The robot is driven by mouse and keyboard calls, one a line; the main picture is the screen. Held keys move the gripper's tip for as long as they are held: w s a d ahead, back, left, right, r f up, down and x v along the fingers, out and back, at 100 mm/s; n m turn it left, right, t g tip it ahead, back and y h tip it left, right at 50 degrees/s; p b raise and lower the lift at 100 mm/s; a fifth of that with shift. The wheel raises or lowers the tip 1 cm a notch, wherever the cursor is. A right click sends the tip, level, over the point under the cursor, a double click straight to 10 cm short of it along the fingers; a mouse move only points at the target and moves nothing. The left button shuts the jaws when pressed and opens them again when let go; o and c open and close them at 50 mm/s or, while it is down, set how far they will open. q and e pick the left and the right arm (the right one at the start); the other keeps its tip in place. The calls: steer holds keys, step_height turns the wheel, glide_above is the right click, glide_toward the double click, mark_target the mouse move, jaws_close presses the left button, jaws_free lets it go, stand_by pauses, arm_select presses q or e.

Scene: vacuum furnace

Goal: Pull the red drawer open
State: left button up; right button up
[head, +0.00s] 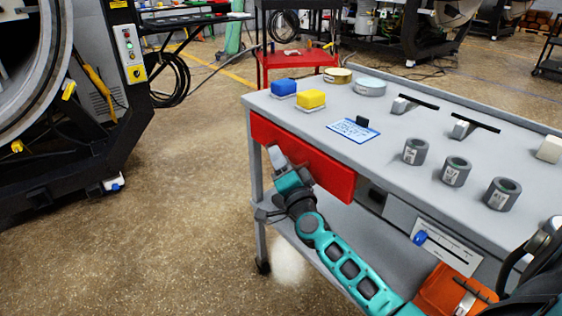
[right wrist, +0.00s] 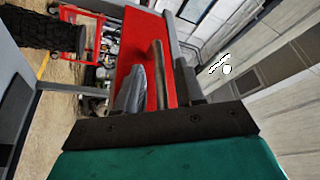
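The red drawer (head: 325,172) is in the front of the grey workbench (head: 400,110), just under its top, and its front looks flush with the bench. My right gripper (head: 275,157) is in front of the drawer's left part and hides some of it. In the right wrist view the red drawer front (right wrist: 136,58) lies beyond the fingers. A slim bar (right wrist: 160,75), apparently the drawer's handle, stands between the two fingers of my right gripper (right wrist: 160,88), with gaps visible on both sides. The right gripper looks open around it. My left gripper is not in view.
On the bench top are blue (head: 284,87) and yellow (head: 311,99) blocks, a blue-edged card (head: 352,131) and several grey cylinders (head: 456,171). A lower shelf (head: 345,225) is under the drawer. The floor (head: 190,200) left of the bench is clear up to the furnace.

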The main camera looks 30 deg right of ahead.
steer(key=shift+c, duration=1.3)
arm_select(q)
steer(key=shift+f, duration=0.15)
arm_select(e)
jaws_close()
steer(key=shift+a, duration=0.1)
